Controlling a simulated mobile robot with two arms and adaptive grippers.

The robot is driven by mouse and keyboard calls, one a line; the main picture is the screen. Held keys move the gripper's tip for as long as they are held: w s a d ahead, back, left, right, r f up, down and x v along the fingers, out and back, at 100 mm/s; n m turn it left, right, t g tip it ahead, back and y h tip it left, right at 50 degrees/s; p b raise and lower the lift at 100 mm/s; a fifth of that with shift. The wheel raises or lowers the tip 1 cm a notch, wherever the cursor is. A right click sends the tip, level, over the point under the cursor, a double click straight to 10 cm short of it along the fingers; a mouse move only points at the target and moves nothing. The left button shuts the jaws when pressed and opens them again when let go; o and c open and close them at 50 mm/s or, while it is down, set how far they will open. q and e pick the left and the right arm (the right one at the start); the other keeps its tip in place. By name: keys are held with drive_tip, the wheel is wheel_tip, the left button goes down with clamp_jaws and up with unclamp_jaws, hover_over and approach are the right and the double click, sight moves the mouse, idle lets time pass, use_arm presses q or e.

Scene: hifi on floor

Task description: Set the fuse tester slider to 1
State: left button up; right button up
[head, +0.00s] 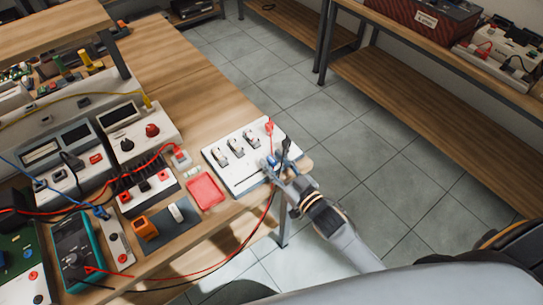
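A white panel (229,178), which looks like the fuse tester, lies at the corner of the wooden bench. It carries a row of metal-and-black parts (235,146) and has a thin dark slot along its near side. My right gripper (271,163) is over the panel's right near part, at the slot's right end. Its fingertips cover that spot, so I cannot make out the slider knob or its marks. I cannot tell whether the fingers are closed. My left gripper is not in view.
A red tray (206,191) lies left of the panel. Several instruments, a multimeter (75,254) and loose red and black leads crowd the bench's left side. A red lead hangs below my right gripper. Tiled floor (375,160) is open to the right, before another bench (440,105).

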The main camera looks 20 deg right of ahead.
sight(237, 185)
drive_tip(key=shift+x, duration=0.8)
clamp_jaws()
drive_tip(key=s+a, duration=0.1)
drive_tip(key=a, duration=0.2)
drive_tip(key=s+a, duration=0.1)
drive_tip(key=a, duration=0.3)
drive_tip(key=s+a, duration=0.2)
drive_tip(key=a, duration=0.1)
drive_tip(key=shift+a+p, duration=0.3)
drive_tip(key=shift+a, duration=0.1)
drive_tip(key=shift+f, duration=0.1)
unclamp_jaws()
